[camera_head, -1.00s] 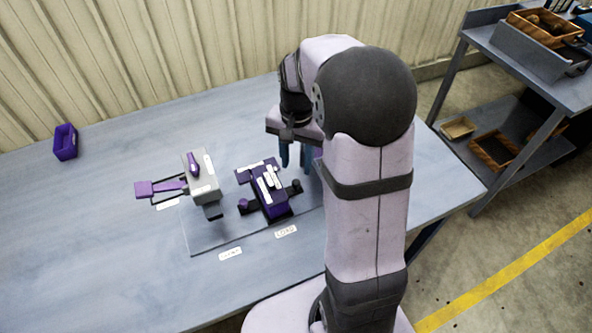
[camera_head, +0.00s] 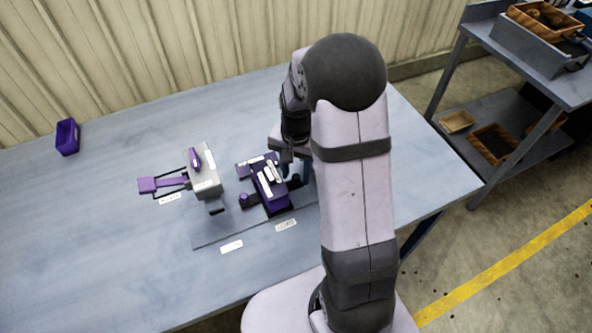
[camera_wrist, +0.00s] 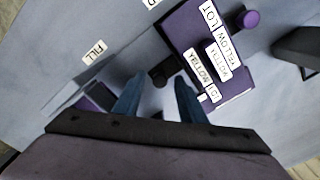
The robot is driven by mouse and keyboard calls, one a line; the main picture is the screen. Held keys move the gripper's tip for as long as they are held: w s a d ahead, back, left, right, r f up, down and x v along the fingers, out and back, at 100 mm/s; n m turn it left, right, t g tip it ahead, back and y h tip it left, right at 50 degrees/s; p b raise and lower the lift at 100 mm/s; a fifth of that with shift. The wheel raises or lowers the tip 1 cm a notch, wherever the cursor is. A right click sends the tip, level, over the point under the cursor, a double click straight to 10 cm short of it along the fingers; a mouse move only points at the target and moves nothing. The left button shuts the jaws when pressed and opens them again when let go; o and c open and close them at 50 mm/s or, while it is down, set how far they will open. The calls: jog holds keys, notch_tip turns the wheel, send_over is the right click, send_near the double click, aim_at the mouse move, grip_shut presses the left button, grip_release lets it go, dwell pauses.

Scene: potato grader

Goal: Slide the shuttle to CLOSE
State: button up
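A purple shuttle block (camera_head: 260,190) with white label strips sits on the grey plate (camera_head: 207,236). In the wrist view the block (camera_wrist: 235,88) bears words such as LOT and YELLOW. It has a dark knob (camera_wrist: 163,73) on its near side and a purple-topped knob (camera_wrist: 249,19) on another side. My gripper (camera_wrist: 157,86) has two blue fingers spread apart, empty, with the dark knob just ahead of the gap between them. In the head view my gripper is beside the block's right end, partly hidden by my arm. I cannot read CLOSE anywhere.
A grey housing (camera_head: 207,183) with a purple handle (camera_head: 147,185) stands left of the block. White labels lie in front, one reading FILL (camera_wrist: 94,52). A purple bin (camera_head: 67,138) stands at the far left.

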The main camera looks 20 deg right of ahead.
grip_shut()
send_over(257, 197)
dwell(0.4)
grip_release()
jog(key=shift+r, duration=0.1)
notch_tip(257, 197, up, 7)
jog(key=b, duration=0.1)
dwell(0.5)
jog(key=shift+r, duration=0.1)
